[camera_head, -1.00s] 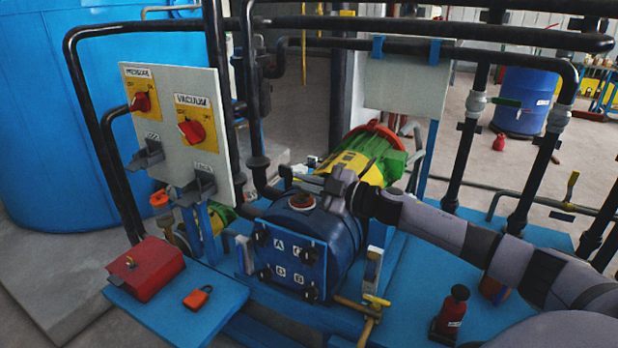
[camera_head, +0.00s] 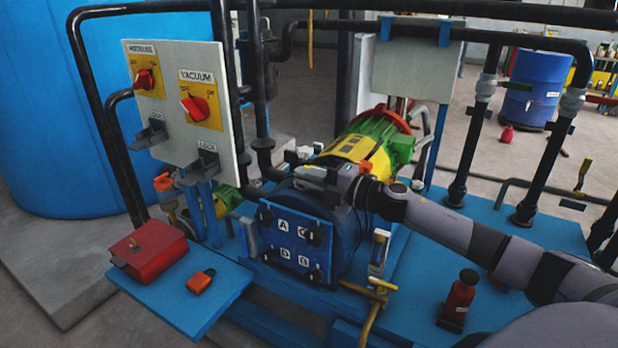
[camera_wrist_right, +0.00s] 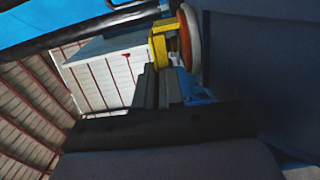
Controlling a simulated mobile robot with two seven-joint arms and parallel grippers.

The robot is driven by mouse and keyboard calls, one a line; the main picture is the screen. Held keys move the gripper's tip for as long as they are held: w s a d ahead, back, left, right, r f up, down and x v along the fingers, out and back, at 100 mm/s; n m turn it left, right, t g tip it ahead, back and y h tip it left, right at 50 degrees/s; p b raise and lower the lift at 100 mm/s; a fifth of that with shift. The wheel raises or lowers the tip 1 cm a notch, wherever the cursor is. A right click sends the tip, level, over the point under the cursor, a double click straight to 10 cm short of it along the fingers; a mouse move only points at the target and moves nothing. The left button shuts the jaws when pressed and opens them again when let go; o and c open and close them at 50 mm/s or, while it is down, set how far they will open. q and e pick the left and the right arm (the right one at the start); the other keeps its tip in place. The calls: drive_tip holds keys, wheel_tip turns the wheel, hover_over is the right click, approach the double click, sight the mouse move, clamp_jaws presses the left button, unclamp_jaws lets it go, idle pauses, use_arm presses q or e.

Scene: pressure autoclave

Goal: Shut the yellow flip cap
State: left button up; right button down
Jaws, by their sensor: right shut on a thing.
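The yellow flip cap (camera_wrist_right: 158,46) shows in the right wrist view as a yellow piece at the fingertips, beside a round orange-and-white disc (camera_wrist_right: 187,40). My right gripper (camera_wrist_right: 164,75) is shut on the yellow piece, its two dark fingers close together. In the head view the right gripper (camera_head: 292,178) reaches in from the right and lies low over the top of the blue vessel (camera_head: 345,240). It hides the vessel's top opening and the cap there. My left gripper is not in view.
A white panel with red knobs (camera_head: 180,100) stands behind at left. A yellow-green motor (camera_head: 365,150) lies behind the vessel. A red box (camera_head: 150,255) and an orange padlock (camera_head: 201,281) lie on the blue shelf. Black pipes cross overhead; a brass valve (camera_head: 372,293) stands front right.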

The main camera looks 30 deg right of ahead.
drive_tip(key=shift+w+d+r, duration=0.1)
drive_tip(key=shift+r, duration=0.05)
idle(0.4)
drive_tip(key=c, duration=1.2)
unclamp_jaws()
drive_tip(key=shift+c, duration=0.2)
drive_tip(key=shift+w+f, duration=0.1)
drive_tip(key=shift+f, duration=0.1)
